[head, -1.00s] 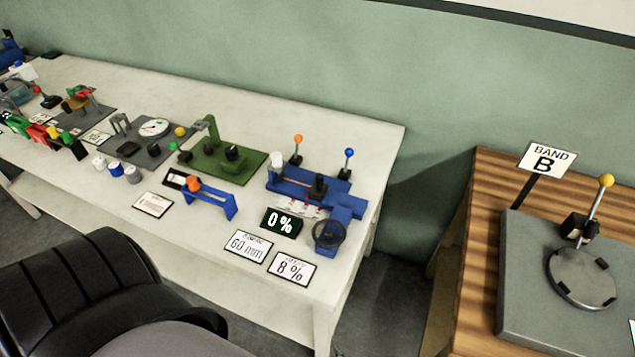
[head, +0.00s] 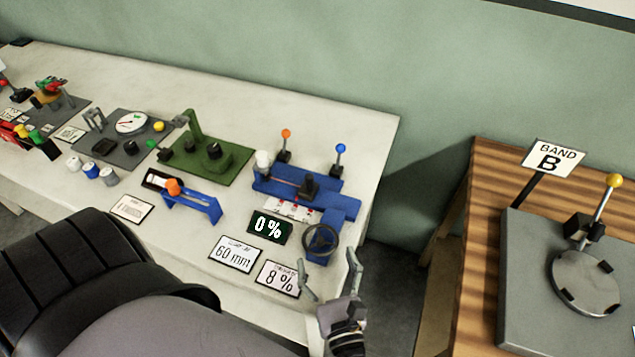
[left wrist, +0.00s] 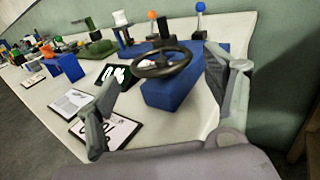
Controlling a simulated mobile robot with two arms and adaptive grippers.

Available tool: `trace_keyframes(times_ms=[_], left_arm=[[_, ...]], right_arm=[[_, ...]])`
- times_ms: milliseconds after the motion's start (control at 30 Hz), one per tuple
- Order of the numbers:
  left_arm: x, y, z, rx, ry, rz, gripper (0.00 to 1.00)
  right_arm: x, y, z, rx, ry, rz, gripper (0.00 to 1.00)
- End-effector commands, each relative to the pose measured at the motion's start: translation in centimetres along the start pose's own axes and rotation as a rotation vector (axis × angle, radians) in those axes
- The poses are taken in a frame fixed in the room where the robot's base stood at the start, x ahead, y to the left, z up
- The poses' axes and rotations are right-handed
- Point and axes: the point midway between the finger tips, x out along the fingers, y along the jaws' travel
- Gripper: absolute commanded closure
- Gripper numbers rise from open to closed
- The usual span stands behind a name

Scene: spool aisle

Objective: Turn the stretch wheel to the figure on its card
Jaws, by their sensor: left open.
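The stretch wheel (head: 320,240) is a dark handwheel on the front of a blue stretching device (head: 300,184) near the table's right end. The black display (head: 270,227) beside it reads 0 %. A white card (head: 279,278) in front reads 8 %. My left gripper (head: 328,272) is open and empty just in front of the wheel. In the left wrist view, the wheel (left wrist: 161,62) lies ahead, between and beyond the open fingers (left wrist: 165,105), apart from them. My right gripper is not in view.
A second card (head: 235,254) reads 60 mm. Orange-knobbed (head: 286,134) and blue-knobbed (head: 340,149) levers stand behind the wheel. A blue slide gauge (head: 190,198) and a green device (head: 204,155) stand to the left. A wooden table (head: 484,200) with a BAND B sign stands right, across a gap.

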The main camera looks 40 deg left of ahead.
Motion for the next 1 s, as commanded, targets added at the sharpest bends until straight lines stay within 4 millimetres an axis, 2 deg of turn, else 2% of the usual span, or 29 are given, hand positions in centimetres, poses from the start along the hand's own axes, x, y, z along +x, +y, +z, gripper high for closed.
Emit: trace_keyframes(times_ms=[33, 200, 400, 600, 833, 1000], left_arm=[[1.3, 0.0, 0.3, 0.0, -0.005, 0.0, 0.24], [4.8, 0.0, 0.2, 0.001, -0.004, -0.001, 0.24], [7.7, 0.0, 0.1, 0.0, -0.001, -0.001, 0.24], [8.8, 0.0, -0.1, 0.0, 0.001, -0.001, 0.24], [8.8, 0.0, -0.1, 0.0, 0.002, -0.001, 0.24], [8.8, 0.0, -0.1, -0.001, 0.002, -0.001, 0.34]], right_arm=[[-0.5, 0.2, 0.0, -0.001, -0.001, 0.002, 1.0], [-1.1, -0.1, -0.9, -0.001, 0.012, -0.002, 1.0], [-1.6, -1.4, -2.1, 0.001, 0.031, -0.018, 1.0], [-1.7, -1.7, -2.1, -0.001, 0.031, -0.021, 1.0], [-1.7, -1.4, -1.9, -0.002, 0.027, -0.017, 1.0], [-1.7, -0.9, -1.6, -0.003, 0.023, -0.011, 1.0]])
